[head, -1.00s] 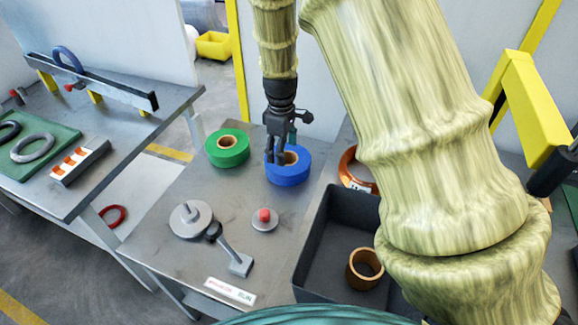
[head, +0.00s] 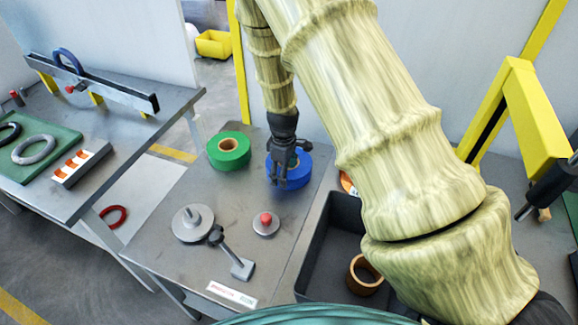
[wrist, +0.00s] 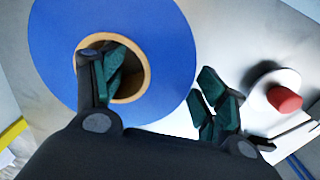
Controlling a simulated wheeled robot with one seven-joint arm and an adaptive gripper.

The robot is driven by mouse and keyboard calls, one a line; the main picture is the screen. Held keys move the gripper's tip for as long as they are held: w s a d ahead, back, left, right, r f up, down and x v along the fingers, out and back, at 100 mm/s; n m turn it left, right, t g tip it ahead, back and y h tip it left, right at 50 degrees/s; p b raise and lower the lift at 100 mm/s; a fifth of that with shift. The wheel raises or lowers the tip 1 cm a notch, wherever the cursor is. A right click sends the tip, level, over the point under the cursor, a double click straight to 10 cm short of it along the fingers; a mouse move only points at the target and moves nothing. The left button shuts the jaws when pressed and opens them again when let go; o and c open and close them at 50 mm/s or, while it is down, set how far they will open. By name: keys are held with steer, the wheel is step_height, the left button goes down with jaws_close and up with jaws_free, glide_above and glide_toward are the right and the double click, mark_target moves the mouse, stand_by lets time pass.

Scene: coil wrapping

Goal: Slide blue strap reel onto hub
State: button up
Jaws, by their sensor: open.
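The blue strap reel (head: 296,172) lies flat on the grey table, and its cardboard core shows in the wrist view (wrist: 140,85). My gripper (head: 281,183) is over the reel with its fingers pointing down. In the wrist view my open gripper (wrist: 165,85) has one finger over or in the core hole and the other beyond the reel's outer edge; how deep they reach is unclear. The hub (head: 186,226), a grey disc with an upright peg, stands bare at the table's front left. My gripper hides part of the reel in the head view.
A green reel (head: 229,160) lies left of the blue one. A red button on a grey base (head: 265,223) and a small lever arm (head: 238,266) stand near the hub. A dark bin (head: 318,245) with a brown ring (head: 361,285) is at the right.

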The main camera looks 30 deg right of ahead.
steer(key=shift+f, duration=0.45)
jaws_close()
steer(key=shift+r, duration=0.1)
steer(key=shift+w+r, duration=0.1)
